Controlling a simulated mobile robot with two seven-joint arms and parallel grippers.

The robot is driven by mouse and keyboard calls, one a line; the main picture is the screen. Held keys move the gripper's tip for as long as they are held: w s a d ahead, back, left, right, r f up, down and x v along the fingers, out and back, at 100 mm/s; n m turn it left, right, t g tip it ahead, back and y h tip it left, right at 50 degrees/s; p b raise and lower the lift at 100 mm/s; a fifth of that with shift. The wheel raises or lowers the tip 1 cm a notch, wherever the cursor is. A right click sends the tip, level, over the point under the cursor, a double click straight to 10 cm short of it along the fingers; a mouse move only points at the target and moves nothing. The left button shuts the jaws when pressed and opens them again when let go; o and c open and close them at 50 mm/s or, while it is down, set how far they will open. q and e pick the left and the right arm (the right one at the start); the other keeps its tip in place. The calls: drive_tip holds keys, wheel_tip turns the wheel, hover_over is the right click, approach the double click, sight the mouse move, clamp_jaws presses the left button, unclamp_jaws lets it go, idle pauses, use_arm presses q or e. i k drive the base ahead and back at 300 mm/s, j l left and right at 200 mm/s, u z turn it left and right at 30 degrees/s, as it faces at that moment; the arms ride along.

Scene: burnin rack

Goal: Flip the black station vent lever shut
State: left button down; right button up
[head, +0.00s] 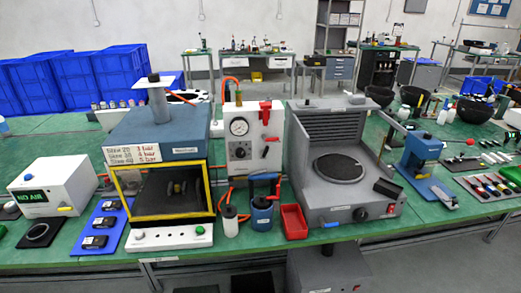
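A test station stands left of centre, with a blue-grey top (180,130), a yellow-framed front opening (112,190) and a white base with a green button (200,230). A pale post with a black knob (154,77) rises from its top. A thin dark piece near an orange hose (183,97) shows behind the post. A gauge panel (240,130) beside it carries a red handle (265,107), a round black knob (239,153) and a small pale lever with red (270,140). I cannot tell which part is the black vent lever or its position. Neither gripper is in view.
A white "NO AIR" box (58,188) and blue mat (100,228) lie left. A large grey machine (385,205) stands right. The green bench front edge is narrow.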

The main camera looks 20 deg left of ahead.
sight(263, 153)
drive_tip(key=i+l+u, duration=0.2)
drive_tip(key=i+l, duration=0.15)
drive_tip(key=i+l+u, duration=0.2)
drive_tip(key=i+l, duration=0.15)
drive_tip(key=l, duration=0.15)
drive_tip(key=i+l+u, duration=0.2)
drive_tip(key=l, duration=0.3)
drive_tip(key=i, duration=0.1)
